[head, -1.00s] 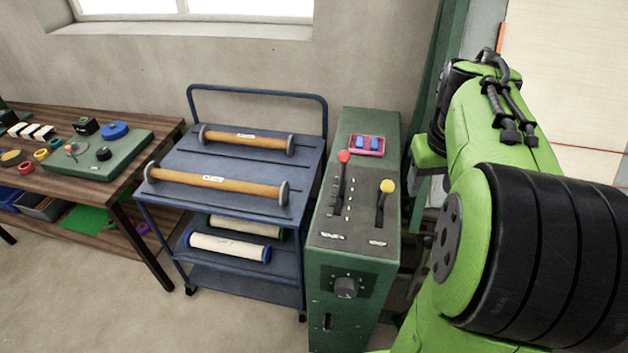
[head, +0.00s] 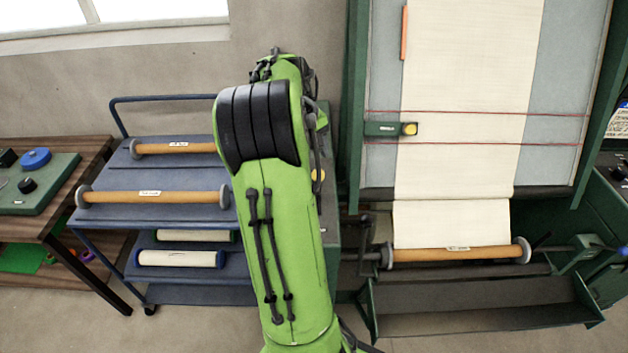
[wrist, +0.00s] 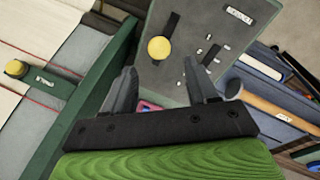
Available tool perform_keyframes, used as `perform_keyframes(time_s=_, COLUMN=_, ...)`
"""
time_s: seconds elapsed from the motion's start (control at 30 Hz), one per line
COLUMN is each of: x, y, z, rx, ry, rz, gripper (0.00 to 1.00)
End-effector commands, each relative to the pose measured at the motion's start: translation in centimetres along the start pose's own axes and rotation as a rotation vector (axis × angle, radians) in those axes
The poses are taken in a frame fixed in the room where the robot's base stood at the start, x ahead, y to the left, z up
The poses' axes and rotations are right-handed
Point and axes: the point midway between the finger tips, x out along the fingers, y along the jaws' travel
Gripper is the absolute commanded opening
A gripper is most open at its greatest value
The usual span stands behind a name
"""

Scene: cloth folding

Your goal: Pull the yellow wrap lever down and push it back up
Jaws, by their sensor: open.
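The yellow knob of the wrap lever (wrist: 160,49) shows in the wrist view on the grey top of a green control console (wrist: 150,15). It stands at the end of its dark slot nearer the pink tray. In the head view only a sliver of the knob (head: 318,180) shows beside my arm. My gripper (wrist: 161,78) is open and empty. In the wrist picture the knob appears just beyond the gap between the fingertips, with no visible contact. In the head view my arm hides the gripper and most of the console.
A pink tray (wrist: 148,105) lies on the console, partly behind the gripper. A second lever slot (wrist: 192,72) runs beside the right finger. A blue cart (head: 170,215) with rollers stands left. A green-framed machine with white cloth (head: 470,100) stands right.

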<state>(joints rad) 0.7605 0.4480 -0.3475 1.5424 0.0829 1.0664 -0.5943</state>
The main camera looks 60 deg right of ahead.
Motion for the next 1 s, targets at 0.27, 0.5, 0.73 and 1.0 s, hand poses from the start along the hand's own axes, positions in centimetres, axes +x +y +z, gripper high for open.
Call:
perform_keyframes(time_s=0.27, x=7.0, y=0.0, z=0.1, rx=0.001, ry=-0.003, rz=-0.002, gripper=0.58)
perform_keyframes(time_s=0.5, x=9.5, y=0.0, z=0.0, rx=0.000, ry=0.001, rz=0.000, gripper=0.58)
perform_keyframes(time_s=0.73, x=9.5, y=0.0, z=0.0, rx=0.000, ry=0.002, rz=0.000, gripper=0.58)
perform_keyframes(time_s=1.0, x=9.5, y=0.0, z=0.0, rx=0.000, ry=0.002, rz=0.000, gripper=0.17)
